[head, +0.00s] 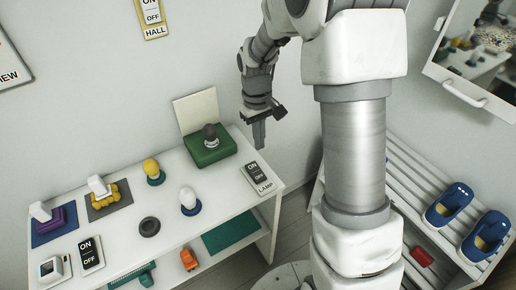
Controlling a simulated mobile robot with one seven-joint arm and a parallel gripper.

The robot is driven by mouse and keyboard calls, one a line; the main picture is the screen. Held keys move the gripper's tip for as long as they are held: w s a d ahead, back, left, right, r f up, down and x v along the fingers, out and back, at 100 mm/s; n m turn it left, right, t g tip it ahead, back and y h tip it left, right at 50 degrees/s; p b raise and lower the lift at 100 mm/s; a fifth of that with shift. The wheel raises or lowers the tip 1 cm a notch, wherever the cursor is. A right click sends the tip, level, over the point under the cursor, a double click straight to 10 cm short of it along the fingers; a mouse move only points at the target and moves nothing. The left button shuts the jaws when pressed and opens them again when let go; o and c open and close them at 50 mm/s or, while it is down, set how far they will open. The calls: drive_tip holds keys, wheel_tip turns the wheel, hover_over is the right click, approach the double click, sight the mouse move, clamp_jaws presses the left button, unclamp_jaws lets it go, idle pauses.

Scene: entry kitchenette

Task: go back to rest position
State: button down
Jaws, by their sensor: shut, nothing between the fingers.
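My gripper (259,134) hangs below my bent arm, pointing down. Its fingers are shut with nothing between them. It is in the air near the back right of the white table (190,226), to the right of a green box (209,151) with a dark knob-like object (211,135) on top. The black switch plate labelled LAMP (257,176) lies on the table below it in the picture. I cannot tell exactly how high the gripper is above the table.
A yellow bulb (151,167), a white bulb (188,196), a dark ring (149,227) and switches stand on the table. A slatted rack (400,175) with blue slippers (450,203) is on the right. A mirrored cabinet (480,55) hangs at the upper right.

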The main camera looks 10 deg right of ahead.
drive_tip(key=shift+r, duration=0.45)
drive_tip(key=shift+s, duration=0.1)
drive_tip(key=s+r+m+t, duration=0.25)
drive_tip(key=s+r, duration=0.55)
drive_tip(key=r, duration=0.5)
drive_tip(key=s+r+m+t, duration=0.1)
drive_tip(key=s+r+t, duration=0.3)
drive_tip(key=s, duration=0.8)
drive_tip(key=shift+s+d+r, duration=0.2)
drive_tip(key=shift+s+r, duration=0.2)
drive_tip(key=shift+r, duration=0.1)
